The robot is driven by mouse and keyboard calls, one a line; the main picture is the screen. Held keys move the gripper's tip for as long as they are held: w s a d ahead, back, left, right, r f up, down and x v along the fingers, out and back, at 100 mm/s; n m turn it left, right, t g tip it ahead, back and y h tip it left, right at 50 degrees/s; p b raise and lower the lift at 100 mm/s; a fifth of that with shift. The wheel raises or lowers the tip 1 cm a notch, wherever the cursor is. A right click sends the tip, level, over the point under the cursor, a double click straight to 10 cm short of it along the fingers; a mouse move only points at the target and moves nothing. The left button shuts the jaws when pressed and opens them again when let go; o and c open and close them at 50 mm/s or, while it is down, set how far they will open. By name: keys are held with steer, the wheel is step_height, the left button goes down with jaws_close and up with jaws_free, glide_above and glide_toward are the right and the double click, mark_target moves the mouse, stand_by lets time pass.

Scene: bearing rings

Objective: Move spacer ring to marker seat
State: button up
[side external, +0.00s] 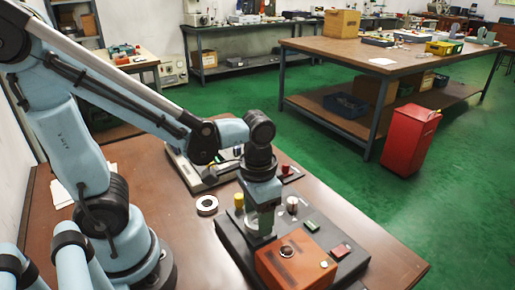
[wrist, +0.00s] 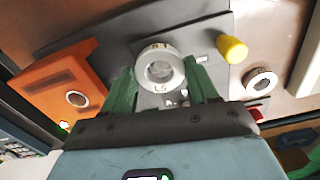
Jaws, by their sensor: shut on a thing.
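A silver ring with dark markings on its face, which I take for the spacer ring (wrist: 142,61), sits between the green fingers of my gripper (wrist: 162,86) in the wrist view. My gripper (side external: 264,224) is shut on it, low over the dark grey plate (side external: 228,232) and behind the orange box (side external: 290,268) in the side view. Whether the ring touches the plate cannot be told. A second ring (side external: 207,205), pale with a dark centre, lies flat on the brown table; the wrist view shows it at the right (wrist: 262,82). I cannot pick out the marker seat with certainty.
A yellow peg (side external: 239,201) stands left of my gripper and a pale peg (side external: 292,204) right of it. A grey device (side external: 190,172) stands behind. The table's right front is clear.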

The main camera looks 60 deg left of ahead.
steer(key=shift+f, duration=0.65)
stand_by(0.6)
steer(key=o, duration=1.3)
steer(key=shift+r, duration=3.75)
steer(key=shift+w+a+r+n+t, duration=0.25)
steer(key=shift+w+a+t, duration=0.4)
steer(key=shift+t, duration=0.55)
steer(key=shift+w+a+r+n+t, duration=0.25)
steer(key=shift+w+a+t, duration=0.25)
steer(key=shift+a+t, duration=0.55)
steer(key=shift+w+a+r+n+t, duration=0.25)
steer(key=shift+w+a+t, duration=0.3)
steer(key=shift+t, duration=0.8)
